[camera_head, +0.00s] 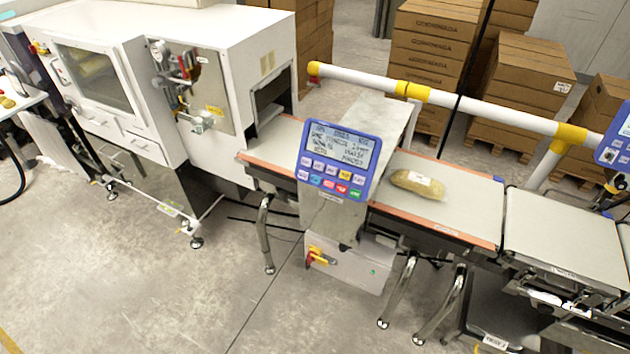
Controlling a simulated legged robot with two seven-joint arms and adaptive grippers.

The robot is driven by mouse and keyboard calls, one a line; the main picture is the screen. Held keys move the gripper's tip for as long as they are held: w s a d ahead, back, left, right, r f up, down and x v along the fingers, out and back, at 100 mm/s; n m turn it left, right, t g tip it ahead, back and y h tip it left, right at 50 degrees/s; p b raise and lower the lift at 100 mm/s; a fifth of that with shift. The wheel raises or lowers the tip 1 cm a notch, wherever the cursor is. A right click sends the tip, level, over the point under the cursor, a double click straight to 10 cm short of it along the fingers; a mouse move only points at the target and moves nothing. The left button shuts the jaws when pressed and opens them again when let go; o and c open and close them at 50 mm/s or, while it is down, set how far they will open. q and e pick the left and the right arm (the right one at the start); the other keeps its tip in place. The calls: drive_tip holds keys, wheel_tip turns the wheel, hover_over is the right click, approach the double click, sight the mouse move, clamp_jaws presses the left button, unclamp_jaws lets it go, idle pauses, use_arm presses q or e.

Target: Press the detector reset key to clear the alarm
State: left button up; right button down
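The detector's control panel (332,162) is a blue-framed unit with a lit text display and rows of small coloured keys below it. The panel is mounted on the front of the grey detector housing (372,117) over the belt. Neither of my grippers shows in the head view.
A yellowish bagged product (418,184) lies on the belt (470,201) right of the panel. A large white machine (215,60) stands left. A white rail with yellow joints (480,109) runs behind the belt. Stacked cartons (436,50) stand behind. Floor in front is clear.

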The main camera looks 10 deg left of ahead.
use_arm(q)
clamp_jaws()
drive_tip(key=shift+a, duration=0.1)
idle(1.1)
